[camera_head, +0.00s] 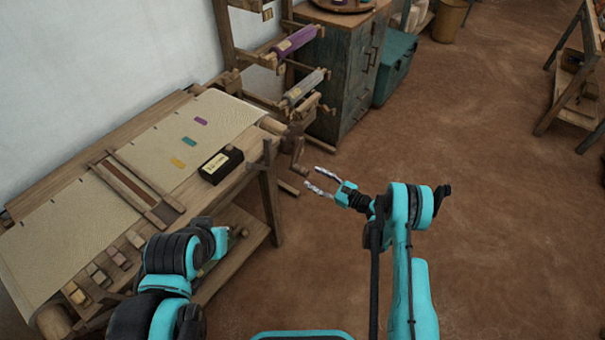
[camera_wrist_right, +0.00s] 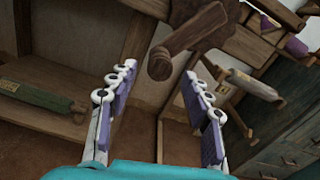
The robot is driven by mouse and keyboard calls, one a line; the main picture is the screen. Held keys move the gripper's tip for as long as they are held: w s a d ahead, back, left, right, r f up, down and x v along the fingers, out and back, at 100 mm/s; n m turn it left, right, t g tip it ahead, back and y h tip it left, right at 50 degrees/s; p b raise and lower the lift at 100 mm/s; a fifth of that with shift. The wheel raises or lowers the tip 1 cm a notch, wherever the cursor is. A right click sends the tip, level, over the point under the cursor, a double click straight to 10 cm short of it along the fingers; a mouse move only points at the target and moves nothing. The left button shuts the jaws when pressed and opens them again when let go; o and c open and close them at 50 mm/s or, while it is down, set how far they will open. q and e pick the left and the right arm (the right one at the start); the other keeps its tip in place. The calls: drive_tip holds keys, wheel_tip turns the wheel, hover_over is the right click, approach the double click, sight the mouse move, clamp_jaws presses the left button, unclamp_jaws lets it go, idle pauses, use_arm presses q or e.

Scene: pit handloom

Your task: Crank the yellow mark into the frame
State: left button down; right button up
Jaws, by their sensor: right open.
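The yellow mark (camera_head: 178,162) lies on the pale cloth (camera_head: 215,112) on the loom, a short way above and right of the wooden frame (camera_head: 137,189) and outside it. The crank (camera_head: 298,170) sticks out at the loom's right end. My right gripper (camera_head: 313,178) is open beside the crank. In the right wrist view, the crank's round wooden handle (camera_wrist_right: 161,63) points towards the camera, between and just beyond the open fingertips (camera_wrist_right: 161,72); I cannot tell whether they touch it. My left arm is folded at the loom's front, its gripper fingers hidden.
Teal (camera_head: 189,141) and purple (camera_head: 201,121) marks lie farther up the cloth. A black labelled box (camera_head: 221,165) sits on the loom's front edge. Several small blocks (camera_head: 100,274) line the front. A rack with purple (camera_head: 295,41) and grey rolls stands behind. The right floor is clear.

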sight(301, 171)
drive_tip(key=b+x, duration=0.1)
drive_tip(key=x, duration=0.6)
drive_tip(key=shift+r, duration=0.1)
clamp_jaws()
